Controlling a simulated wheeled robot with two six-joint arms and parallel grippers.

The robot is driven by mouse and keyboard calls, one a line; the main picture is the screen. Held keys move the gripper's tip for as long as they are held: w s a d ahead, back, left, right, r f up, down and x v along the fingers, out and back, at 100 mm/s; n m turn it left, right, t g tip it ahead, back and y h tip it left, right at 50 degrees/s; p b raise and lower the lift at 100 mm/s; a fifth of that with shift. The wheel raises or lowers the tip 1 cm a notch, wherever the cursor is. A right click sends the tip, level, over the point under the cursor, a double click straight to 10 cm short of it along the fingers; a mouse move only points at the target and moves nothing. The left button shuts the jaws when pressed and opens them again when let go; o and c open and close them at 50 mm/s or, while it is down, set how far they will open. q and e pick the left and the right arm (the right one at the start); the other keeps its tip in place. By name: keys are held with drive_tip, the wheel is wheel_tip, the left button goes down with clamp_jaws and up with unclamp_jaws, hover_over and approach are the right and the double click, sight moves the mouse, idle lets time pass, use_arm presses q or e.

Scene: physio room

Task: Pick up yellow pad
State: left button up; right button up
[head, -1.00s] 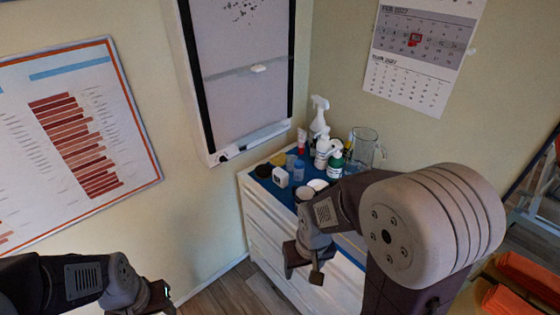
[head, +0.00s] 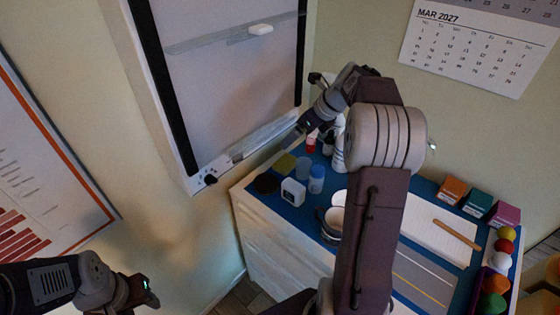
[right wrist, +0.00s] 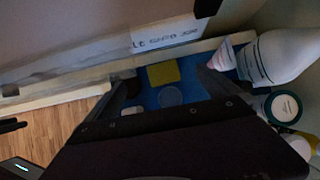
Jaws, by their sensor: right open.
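The yellow pad (head: 285,163) is a small flat square on the blue top of the white cabinet, near its back left edge by the wall. In the right wrist view the yellow pad (right wrist: 163,74) shows between my two fingers. My right gripper (head: 304,126) is open and empty, hanging above and just behind the pad; the wrist view also shows the gripper (right wrist: 165,80) with its fingers spread. My left gripper (head: 146,291) is at the lower left, away from the cabinet; whether it is open is unclear.
Near the pad are a dark round pad (head: 265,184), clear blue cups (head: 316,178) and a white timer (head: 293,192). A white bottle (right wrist: 277,56) stands close to my right finger. A whiteboard (head: 235,90) hangs behind. Small boxes (head: 451,190) and coloured balls (head: 504,246) are at right.

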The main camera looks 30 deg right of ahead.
drive_tip(key=b, duration=0.3)
approach(287, 163)
drive_tip(key=shift+w+f, duration=0.7)
drive_tip(key=shift+f, duration=0.15)
drive_tip(key=shift+w+a+f, duration=0.15)
drive_tip(key=shift+a+f, duration=0.05)
drive_tip(key=shift+f, duration=0.1)
drive_tip(key=b+x, duration=0.2)
drive_tip(key=x, duration=0.4)
drive_tip(key=shift+f, duration=0.15)
drive_tip(key=c, duration=1.3)
drive_tip(key=shift+c, duration=0.2)
